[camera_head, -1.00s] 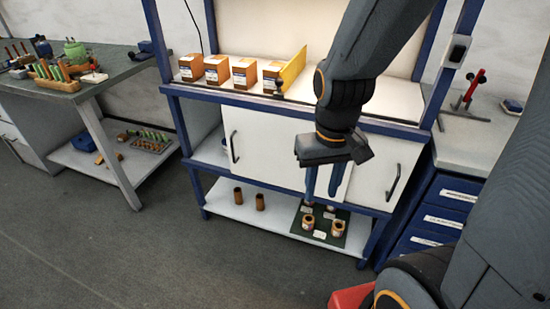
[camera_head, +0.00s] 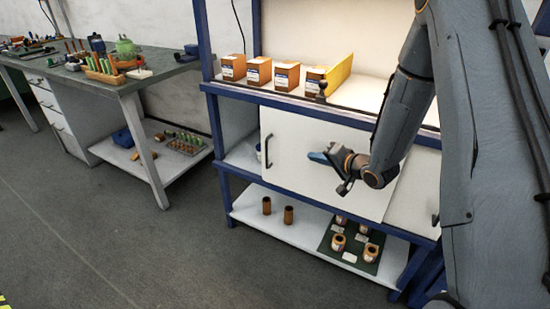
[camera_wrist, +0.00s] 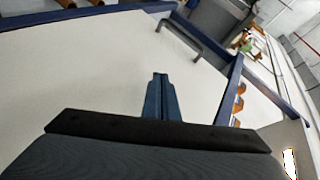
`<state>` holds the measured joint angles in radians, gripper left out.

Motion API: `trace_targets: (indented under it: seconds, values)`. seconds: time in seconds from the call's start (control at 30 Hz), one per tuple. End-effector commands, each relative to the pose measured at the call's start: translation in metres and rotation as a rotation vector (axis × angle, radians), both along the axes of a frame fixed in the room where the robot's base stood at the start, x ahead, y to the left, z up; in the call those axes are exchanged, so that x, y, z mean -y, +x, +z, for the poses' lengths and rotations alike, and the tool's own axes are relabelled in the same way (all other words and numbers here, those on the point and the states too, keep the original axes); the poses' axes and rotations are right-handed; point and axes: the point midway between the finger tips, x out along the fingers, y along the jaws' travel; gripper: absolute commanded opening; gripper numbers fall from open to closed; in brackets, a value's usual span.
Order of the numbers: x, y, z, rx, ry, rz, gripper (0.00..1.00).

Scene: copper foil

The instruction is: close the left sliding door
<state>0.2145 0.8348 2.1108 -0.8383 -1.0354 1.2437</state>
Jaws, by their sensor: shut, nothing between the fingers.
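The left sliding door (camera_head: 312,190) is a white panel below the worktop, with a dark bar handle (camera_head: 268,150) near its left edge. An open gap shows between that edge and the blue left post. My gripper (camera_head: 319,157) is shut and empty in front of the door, right of the handle, with its fingers pointing left. In the wrist view, the shut blue fingers (camera_wrist: 159,80) lie over the white panel, and the handle (camera_wrist: 180,38) is beyond their tips, apart from them. I cannot tell whether the fingers touch the panel. The right door (camera_head: 411,203) is partly hidden by my arm.
Several orange-brown boxes (camera_head: 259,71) and a yellow panel (camera_head: 339,74) stand on the worktop above. The lower shelf (camera_head: 300,228) holds brown cylinders and a dark mat with several jars. A side bench (camera_head: 130,82) stands left. The floor before the cabinet is clear.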

Motion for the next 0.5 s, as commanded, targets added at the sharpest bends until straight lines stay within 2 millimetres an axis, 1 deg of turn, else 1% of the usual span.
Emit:
trace_targets:
  seconds: [0.03,0.1,0.2,0.3,0.4,0.5]
  values:
    - [-0.005,0.001,-0.014,0.005,0.081,0.015,0.00]
    - [-0.014,0.000,-0.022,0.013,0.209,0.046,0.00]
    - [-0.024,-0.006,-0.030,0.014,0.385,0.094,0.00]
    - [-0.030,-0.013,-0.034,0.005,0.516,0.134,0.00]
    - [-0.032,-0.019,-0.034,0.000,0.591,0.157,0.00]
    - [-0.033,-0.019,-0.034,-0.004,0.619,0.166,0.00]
